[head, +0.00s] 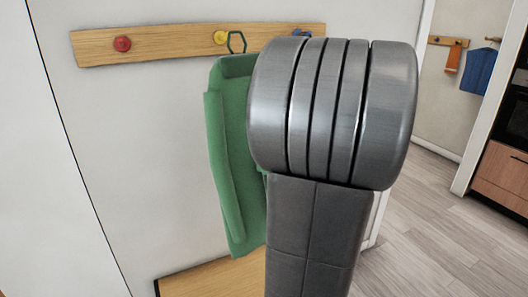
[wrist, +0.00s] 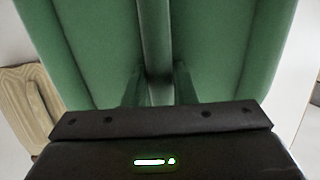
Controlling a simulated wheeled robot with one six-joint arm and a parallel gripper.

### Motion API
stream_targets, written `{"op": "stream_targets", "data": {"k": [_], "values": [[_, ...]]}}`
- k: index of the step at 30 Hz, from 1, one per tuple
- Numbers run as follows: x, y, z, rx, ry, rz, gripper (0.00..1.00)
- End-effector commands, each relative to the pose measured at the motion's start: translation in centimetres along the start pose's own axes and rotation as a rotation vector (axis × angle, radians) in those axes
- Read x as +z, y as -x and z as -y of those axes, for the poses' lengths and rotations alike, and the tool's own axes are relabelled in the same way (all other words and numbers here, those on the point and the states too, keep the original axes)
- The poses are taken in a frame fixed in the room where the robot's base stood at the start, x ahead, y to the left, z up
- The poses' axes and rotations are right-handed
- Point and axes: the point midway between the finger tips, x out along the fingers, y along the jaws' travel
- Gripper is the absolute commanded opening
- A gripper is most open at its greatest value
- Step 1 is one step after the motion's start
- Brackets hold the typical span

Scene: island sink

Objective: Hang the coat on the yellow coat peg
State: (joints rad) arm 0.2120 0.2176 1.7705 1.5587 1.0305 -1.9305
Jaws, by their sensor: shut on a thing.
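The green coat (head: 235,150) hangs upright in front of the wall, its right side hidden behind my arm. Its hanging loop (head: 237,42) stands up from the collar, just right of the yellow coat peg (head: 220,37). The loop's left edge overlaps or nearly touches the peg in the picture; I cannot tell whether it is around it. My gripper (wrist: 157,88) is shut on the coat, which fills most of the wrist view (wrist: 90,50). In the head view my arm hides the gripper.
The wooden rail (head: 170,45) also bears a red peg (head: 122,43) at left and a blue peg (head: 303,34) partly behind my arm. A wooden surface (head: 215,280) lies below. At far right, a blue garment (head: 479,71) and an orange one (head: 453,57) hang on another rail.

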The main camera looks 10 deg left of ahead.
Motion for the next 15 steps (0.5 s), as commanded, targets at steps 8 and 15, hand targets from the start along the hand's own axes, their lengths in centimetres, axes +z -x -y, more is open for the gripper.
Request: {"op": "stream_targets", "data": {"k": [8, 15], "values": [[-0.9, -0.5, -0.2, 0.004, -0.003, -0.014, 0.0], [-1.1, -1.8, -0.6, 0.004, -0.004, -0.012, 0.0]]}}
